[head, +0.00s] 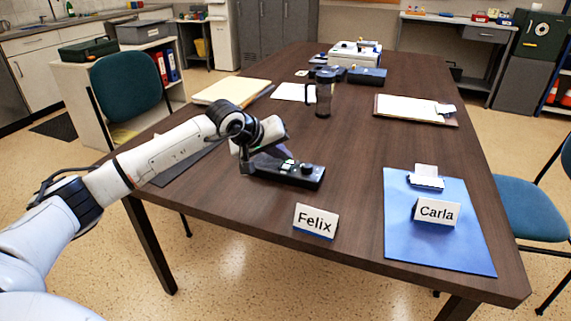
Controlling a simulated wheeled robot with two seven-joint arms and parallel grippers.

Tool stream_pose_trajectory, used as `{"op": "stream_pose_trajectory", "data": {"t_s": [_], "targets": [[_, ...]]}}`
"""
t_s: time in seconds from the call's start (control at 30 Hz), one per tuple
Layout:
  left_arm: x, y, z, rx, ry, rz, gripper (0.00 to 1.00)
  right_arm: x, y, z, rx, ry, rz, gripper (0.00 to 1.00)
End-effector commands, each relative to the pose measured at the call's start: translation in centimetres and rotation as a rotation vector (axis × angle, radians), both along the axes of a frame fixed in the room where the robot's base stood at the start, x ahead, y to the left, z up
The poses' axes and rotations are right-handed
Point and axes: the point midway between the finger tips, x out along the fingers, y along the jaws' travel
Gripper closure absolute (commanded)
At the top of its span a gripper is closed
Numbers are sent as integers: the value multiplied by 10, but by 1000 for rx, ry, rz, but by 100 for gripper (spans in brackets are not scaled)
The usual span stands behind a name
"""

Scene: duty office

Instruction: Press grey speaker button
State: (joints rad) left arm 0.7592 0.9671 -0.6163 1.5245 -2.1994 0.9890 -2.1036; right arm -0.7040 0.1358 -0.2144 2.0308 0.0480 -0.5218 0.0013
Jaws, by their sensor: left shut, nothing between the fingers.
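A black desk unit (300,178) lies on the brown table, left of its middle, behind the Felix name card. Small light and greenish marks and a dark knob show on its top. The grey speaker button cannot be told apart at this size. My left arm reaches in from the left, and my left gripper (246,162) points down at the left end of the unit. The gripper is shut and holds nothing. It hides part of that end, and I cannot tell whether its tips touch the unit. My right gripper is not in view.
The Felix card (315,222) stands near the front edge; the Carla card (436,212) stands on a blue mat (440,250) at right. Behind the unit are a dark bottle (324,95), yellowish folders (231,91) and a clipboard (410,109).

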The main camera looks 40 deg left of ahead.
Motion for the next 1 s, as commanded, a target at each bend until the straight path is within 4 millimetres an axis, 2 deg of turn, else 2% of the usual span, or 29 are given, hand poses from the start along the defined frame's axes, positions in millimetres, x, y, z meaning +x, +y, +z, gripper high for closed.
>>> {"op": "stream_pose_trajectory", "data": {"t_s": [0.27,0.83,1.0], "targets": [[0,0,2,0,0,0,100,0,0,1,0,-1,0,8],[0,0,56,0,0,0,100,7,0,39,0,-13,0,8],[0,0,60,0,0,0,100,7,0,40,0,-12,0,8]]}}
